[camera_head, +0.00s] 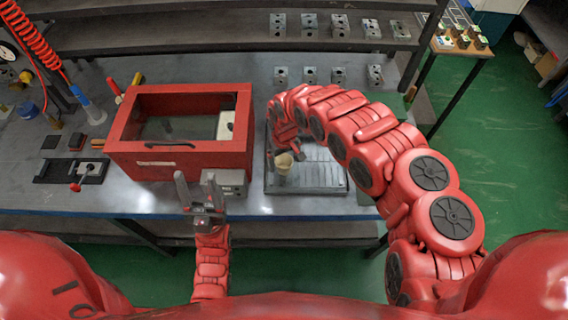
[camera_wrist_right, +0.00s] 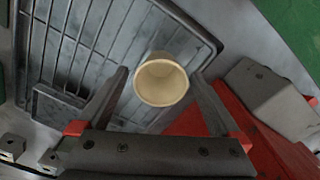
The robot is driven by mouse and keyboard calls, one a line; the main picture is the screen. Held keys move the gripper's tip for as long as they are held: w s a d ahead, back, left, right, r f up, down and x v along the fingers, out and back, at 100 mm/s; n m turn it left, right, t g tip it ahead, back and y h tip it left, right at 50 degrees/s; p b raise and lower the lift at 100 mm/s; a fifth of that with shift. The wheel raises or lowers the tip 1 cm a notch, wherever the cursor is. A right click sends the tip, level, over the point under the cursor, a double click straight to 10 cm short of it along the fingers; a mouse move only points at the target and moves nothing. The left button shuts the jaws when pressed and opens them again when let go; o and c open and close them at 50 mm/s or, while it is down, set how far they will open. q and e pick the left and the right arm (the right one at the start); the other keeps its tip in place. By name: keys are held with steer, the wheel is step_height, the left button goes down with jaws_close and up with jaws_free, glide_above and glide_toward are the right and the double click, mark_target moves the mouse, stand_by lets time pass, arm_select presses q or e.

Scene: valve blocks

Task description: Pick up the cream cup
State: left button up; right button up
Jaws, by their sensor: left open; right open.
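The cream cup (camera_head: 284,168) stands on a dark ribbed tray on the bench, partly hidden by my right gripper (camera_head: 288,150) in the head view. In the right wrist view the cup (camera_wrist_right: 160,84) shows its round mouth between the two fingers of my open right gripper (camera_wrist_right: 166,82). Gaps show beside the cup, and I cannot tell whether either finger touches it. My left gripper (camera_head: 196,182) is open and empty, at the front edge of the bench, left of the cup.
The dark ribbed tray (camera_head: 325,182) lies under the cup. Several metal valve blocks (camera_head: 310,75) line the back.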

steer(key=shift+f, duration=1.1)
steer(key=c, duration=1.4)
steer(key=shift+r, duration=0.15)
